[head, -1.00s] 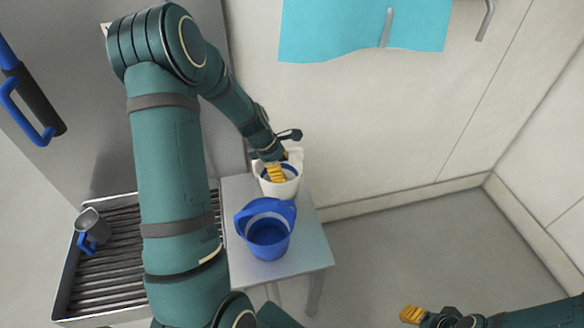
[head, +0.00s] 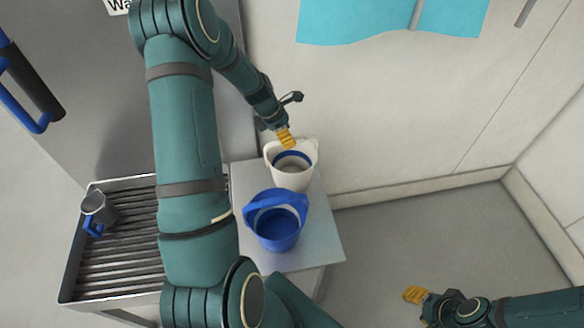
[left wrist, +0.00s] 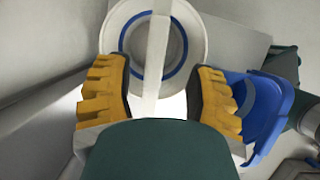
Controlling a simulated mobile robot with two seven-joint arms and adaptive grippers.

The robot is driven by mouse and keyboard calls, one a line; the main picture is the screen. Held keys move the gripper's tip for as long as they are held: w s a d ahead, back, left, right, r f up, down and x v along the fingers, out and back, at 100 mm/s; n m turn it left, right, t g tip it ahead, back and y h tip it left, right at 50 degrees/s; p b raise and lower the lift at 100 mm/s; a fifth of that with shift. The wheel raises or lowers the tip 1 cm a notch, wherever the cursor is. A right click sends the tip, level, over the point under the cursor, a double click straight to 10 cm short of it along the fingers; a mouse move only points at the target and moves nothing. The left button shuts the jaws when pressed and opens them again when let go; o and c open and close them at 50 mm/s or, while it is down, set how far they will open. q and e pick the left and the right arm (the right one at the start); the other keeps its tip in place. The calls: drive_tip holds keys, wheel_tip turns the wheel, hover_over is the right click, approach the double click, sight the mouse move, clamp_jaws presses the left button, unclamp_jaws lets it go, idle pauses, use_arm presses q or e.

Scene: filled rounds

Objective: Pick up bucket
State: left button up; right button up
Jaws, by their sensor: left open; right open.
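A white bucket (head: 292,178) with a blue inner band stands upright at the back of a small grey table. A blue bucket (head: 277,228) with a raised handle stands in front of it. My left gripper (head: 286,137) is open and empty, over the white bucket's far rim. In the left wrist view my left gripper (left wrist: 164,100) has its yellow fingers apart, with the white bucket's handle strap (left wrist: 158,50) running between them in the picture. The blue bucket (left wrist: 265,112) is at the right there. My right gripper (head: 415,295) is empty at the lower right, over the floor.
The grey table (head: 322,240) is narrow and its right side drops to open floor (head: 420,230). A wall stands close behind the table.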

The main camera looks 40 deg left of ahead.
use_arm(q)
drive_tip(key=shift+w+b+x, duration=0.15)
drive_tip(key=shift+b+x, duration=0.05)
drive_tip(key=shift+x, duration=1.3)
drive_tip(key=shift+w+b+x, duration=0.15)
drive_tip(key=shift+x, duration=1.35)
drive_tip(key=shift+a+r, duration=0.1)
drive_tip(key=shift+a, duration=0.05)
